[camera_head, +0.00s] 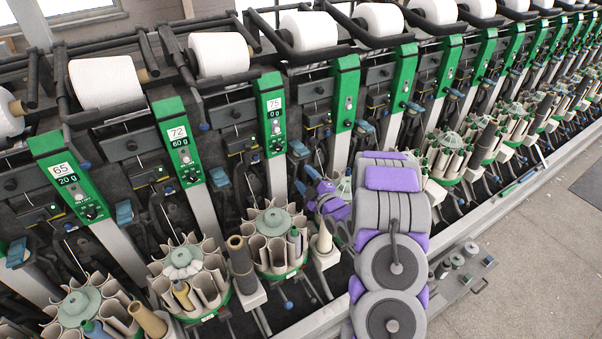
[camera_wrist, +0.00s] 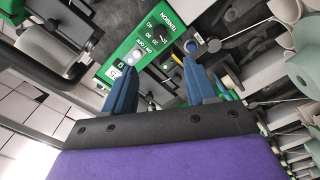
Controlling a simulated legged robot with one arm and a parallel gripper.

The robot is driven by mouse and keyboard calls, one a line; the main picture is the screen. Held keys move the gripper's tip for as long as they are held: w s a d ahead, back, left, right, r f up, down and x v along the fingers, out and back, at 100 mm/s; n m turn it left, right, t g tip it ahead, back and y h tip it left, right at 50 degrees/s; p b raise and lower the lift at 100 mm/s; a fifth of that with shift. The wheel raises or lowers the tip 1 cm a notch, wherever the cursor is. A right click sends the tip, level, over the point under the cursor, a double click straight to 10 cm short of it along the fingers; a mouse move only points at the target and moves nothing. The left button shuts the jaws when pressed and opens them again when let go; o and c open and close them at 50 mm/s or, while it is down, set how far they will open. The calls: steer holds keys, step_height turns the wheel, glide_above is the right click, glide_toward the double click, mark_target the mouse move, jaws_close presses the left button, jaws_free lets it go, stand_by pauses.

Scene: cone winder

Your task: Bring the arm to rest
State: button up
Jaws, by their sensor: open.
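My arm, grey and purple, reaches from the lower right of the head view toward the winder. My gripper (camera_head: 318,188) is near the machine front, beside the green panel marked 75. In the wrist view my gripper (camera_wrist: 158,85) shows two blue fingers spread apart with nothing between them. Beyond the fingertips is a green control panel (camera_wrist: 132,56) with a knob and buttons. I cannot tell whether a finger touches the machine.
The cone winder fills the head view, with white yarn cones (camera_head: 219,54) on top and round bobbin magazines (camera_head: 275,238) below. A brown tube (camera_head: 241,262) stands between two magazines. A low rail (camera_head: 500,205) runs along the front.

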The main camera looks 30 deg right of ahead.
steer(key=shift+s, duration=0.2)
steer(key=shift+w+a, duration=0.1)
stand_by(0.4)
steer(key=s+a+r+m+g+h, duration=0.2)
steer(key=s+a+r+m+g, duration=0.1)
steer(key=s+a+r+g, duration=0.25)
steer(key=s+a+r+m+g+h, duration=0.1)
steer(key=s+a+r+m+g, duration=0.25)
steer(key=s+g, duration=0.35)
steer(key=s+a+r+m+g, duration=0.1)
steer(key=s+a, duration=0.4)
steer(key=s, duration=0.6)
steer(key=s+a+r+m+g+y, duration=0.1)
steer(key=s+a+r+m+g, duration=0.1)
steer(key=s, duration=0.9)
steer(key=s+a+r+m+g+y, duration=0.1)
steer(key=s+a+r+m+g, duration=0.1)
steer(key=s+a+r+g, duration=0.2)
steer(key=s+a, duration=0.3)
steer(key=s, duration=0.4)
steer(key=shift+s+a, duration=0.2)
steer(key=shift+a, duration=0.1)
steer(key=shift+c, duration=0.3)
